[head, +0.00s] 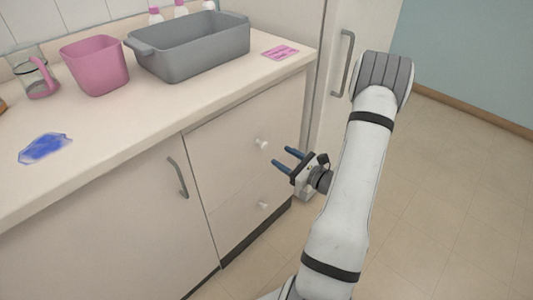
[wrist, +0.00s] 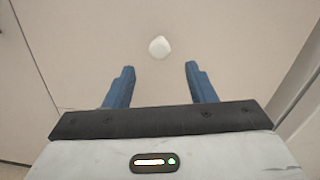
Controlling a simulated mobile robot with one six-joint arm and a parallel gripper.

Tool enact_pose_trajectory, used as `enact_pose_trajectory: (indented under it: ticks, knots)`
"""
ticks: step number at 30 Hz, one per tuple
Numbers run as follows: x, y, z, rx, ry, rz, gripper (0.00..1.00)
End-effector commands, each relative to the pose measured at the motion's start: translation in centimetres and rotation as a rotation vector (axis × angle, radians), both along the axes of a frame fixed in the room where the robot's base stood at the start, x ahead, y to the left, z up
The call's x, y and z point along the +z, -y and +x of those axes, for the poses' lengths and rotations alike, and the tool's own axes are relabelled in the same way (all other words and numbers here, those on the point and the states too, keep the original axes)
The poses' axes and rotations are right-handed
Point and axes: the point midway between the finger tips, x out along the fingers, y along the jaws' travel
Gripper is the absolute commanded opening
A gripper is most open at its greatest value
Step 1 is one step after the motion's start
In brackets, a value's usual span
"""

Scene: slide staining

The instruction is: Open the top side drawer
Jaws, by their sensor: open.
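The top side drawer (head: 228,150) is a cream front under the counter, to the right of a cupboard door. It is closed, flush with the cabinet. Its white round knob (head: 262,144) sticks out from the front. My gripper (head: 283,157) is open and empty, in front of the drawers, with its blue fingers pointing at the cabinet. In the head view it is just right of and below the top knob. In the wrist view a white knob (wrist: 159,47) lies beyond and between the blue fingertips, apart from them. A lower drawer (head: 240,212) has its own white knob (head: 263,205).
The cupboard door handle (head: 177,177) is left of the drawers. A tall cabinet with a grey handle (head: 342,64) stands to the right. A grey basin (head: 200,52), pink container (head: 95,67) and pink card (head: 280,53) are on the counter (head: 150,110). Floor at right is clear.

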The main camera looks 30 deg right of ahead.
Motion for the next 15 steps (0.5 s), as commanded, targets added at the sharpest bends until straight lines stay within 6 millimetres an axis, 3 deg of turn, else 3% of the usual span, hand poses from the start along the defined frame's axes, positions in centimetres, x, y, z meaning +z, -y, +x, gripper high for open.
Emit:
enact_pose_trajectory:
  ticks: [9, 15]
  knots:
    - [0.0, -2.1, 4.5, 0.005, 0.001, -0.003, 0.5]
    - [0.1, -2.8, 6.3, 0.003, 0.0, -0.002, 0.5]
